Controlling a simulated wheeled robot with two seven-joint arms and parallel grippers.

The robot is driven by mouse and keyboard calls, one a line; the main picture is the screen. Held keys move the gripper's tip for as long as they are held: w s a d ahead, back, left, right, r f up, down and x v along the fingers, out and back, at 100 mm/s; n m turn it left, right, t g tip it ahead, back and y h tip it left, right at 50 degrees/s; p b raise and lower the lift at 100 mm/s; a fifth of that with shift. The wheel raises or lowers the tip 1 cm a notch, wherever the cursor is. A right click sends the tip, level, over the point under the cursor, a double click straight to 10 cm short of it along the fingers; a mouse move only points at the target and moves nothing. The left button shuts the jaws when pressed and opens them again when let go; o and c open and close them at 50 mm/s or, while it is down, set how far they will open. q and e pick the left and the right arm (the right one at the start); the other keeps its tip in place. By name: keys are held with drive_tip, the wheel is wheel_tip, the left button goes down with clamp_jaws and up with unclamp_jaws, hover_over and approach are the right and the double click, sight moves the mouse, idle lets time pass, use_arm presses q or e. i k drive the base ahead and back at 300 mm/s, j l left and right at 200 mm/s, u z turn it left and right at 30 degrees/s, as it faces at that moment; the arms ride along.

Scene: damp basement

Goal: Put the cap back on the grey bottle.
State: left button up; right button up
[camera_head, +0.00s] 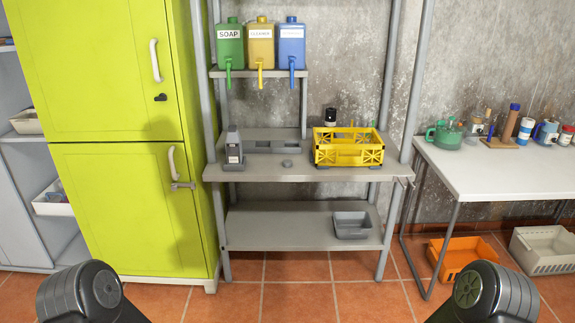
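A grey bottle (233,147) with a pale label and a dark neck stands upright near the left end of the grey shelf unit's middle shelf (260,172). A small grey round piece (287,163), which looks like a cap, lies on the same shelf to the right of the bottle, apart from it. My two arms show only as dark rounded links at the bottom left and bottom right, well short of the shelf. Neither gripper is in view.
A yellow crate (348,158) stands on the shelf's right, with a black-topped container (330,116) behind. A grey bin (351,225) sits below. A green cabinet (130,150) stands left, a white table (490,172) right. Floor in front is clear.

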sight(232, 144)
drive_tip(key=i+j+z, duration=0.1)
drive_tip(key=z, duration=1.05)
drive_tip(key=i+j+z, duration=0.15)
drive_tip(key=j+z, duration=0.25)
drive_tip(key=j, duration=0.35)
drive_tip(key=i+j+z, duration=0.1)
drive_tip(key=j+z, duration=0.35)
drive_tip(key=j, duration=0.3)
drive_tip(key=k+j+z, duration=0.1)
drive_tip(key=j+z, duration=0.3)
drive_tip(key=j, duration=0.9)
drive_tip(key=k+j, duration=0.15)
drive_tip(key=j, duration=1)
